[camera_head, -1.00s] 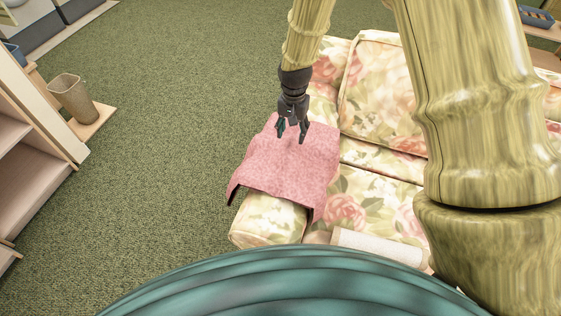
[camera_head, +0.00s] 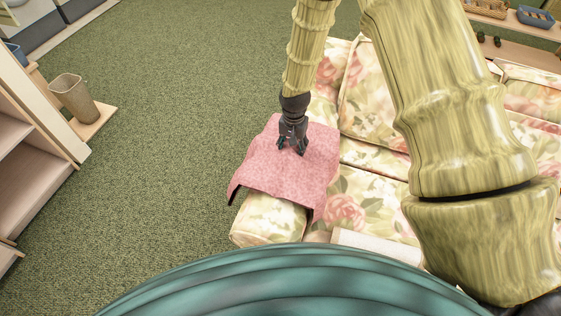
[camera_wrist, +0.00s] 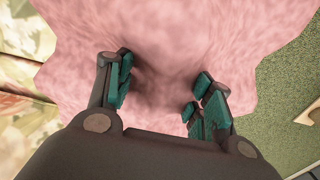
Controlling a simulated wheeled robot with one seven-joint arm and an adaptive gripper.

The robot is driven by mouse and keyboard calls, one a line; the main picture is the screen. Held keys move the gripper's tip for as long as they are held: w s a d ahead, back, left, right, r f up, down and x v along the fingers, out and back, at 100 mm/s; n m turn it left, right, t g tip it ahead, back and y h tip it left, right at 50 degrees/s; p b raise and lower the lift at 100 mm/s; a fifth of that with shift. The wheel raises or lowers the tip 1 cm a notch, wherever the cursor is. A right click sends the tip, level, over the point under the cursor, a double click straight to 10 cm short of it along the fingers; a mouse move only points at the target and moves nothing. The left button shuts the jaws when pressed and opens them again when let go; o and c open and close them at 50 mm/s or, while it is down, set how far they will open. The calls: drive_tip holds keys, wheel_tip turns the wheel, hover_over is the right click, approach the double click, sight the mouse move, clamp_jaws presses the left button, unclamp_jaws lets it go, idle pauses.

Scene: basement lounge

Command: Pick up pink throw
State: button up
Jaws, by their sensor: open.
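The pink throw (camera_head: 283,174) lies draped over the arm of the floral sofa, its near edge hanging down in the head view. My gripper (camera_head: 291,151) points down at the upper middle of the throw, at or very close to its surface. In the wrist view the throw (camera_wrist: 170,30) fills most of the picture. My gripper (camera_wrist: 162,92) is open there, with its teal finger pads apart and pink cloth between and beyond them. I cannot tell whether the fingertips touch the cloth.
Green carpet (camera_head: 170,150) is clear on the left. A bin (camera_head: 74,98) and a wooden shelf (camera_head: 25,135) stand at the far left. A shelf with baskets (camera_head: 487,8) is at the upper right.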

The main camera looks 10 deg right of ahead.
clamp_jaws()
drive_tip(key=shift+r, duration=0.1)
idle(0.3)
